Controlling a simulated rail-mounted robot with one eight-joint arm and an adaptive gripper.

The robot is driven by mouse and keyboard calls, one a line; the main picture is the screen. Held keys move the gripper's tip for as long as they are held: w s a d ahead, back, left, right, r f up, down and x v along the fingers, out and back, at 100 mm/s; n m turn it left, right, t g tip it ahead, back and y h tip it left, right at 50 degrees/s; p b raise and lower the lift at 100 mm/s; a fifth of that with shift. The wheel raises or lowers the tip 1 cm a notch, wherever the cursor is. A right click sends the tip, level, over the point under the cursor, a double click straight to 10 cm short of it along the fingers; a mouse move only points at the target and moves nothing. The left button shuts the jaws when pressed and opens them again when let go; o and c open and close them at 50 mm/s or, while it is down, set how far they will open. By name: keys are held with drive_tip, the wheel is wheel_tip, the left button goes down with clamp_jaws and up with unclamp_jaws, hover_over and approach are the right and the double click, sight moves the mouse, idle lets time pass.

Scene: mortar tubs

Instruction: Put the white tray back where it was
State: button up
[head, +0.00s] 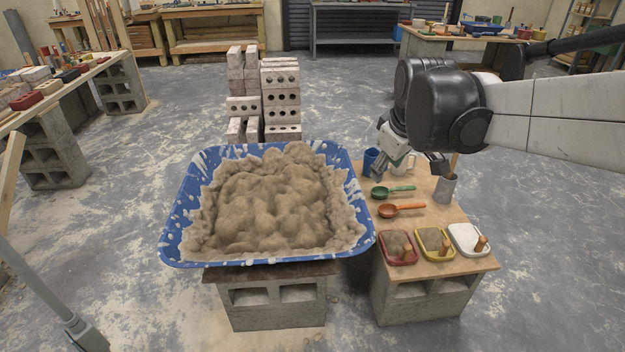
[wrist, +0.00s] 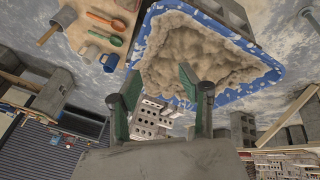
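The white tray (head: 469,237) sits at the front right corner of the small wooden board (head: 452,263), to the right of the yellow tray (head: 422,256). A wooden-handled piece (head: 481,243) lies in it. The white tray does not show in the wrist view. My gripper (head: 409,168) is above the far part of the board, well behind the white tray. In the wrist view my gripper's fingers (wrist: 159,80) are spread wide with nothing held between them.
A red tray (head: 387,255) stands left of the yellow one. Green spoon (head: 397,190), orange spoon (head: 404,209), blue mug (head: 370,160), white mug (head: 407,160) and grey cup (head: 445,188) are farther back. A big blue tub (head: 172,243) of mortar stands close on the left.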

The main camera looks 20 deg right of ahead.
drive_tip(key=s+a+f+m+t, duration=0.1)
drive_tip(key=s+a+m, duration=0.1)
drive_tip(key=s+a, duration=0.4)
drive_tip(key=s+a+f+m+t+y, duration=0.1)
drive_tip(key=s+a+f+m, duration=0.1)
drive_tip(key=s+a, duration=0.4)
drive_tip(key=shift+s+a+m, duration=0.3)
drive_tip(key=shift+s, duration=0.75)
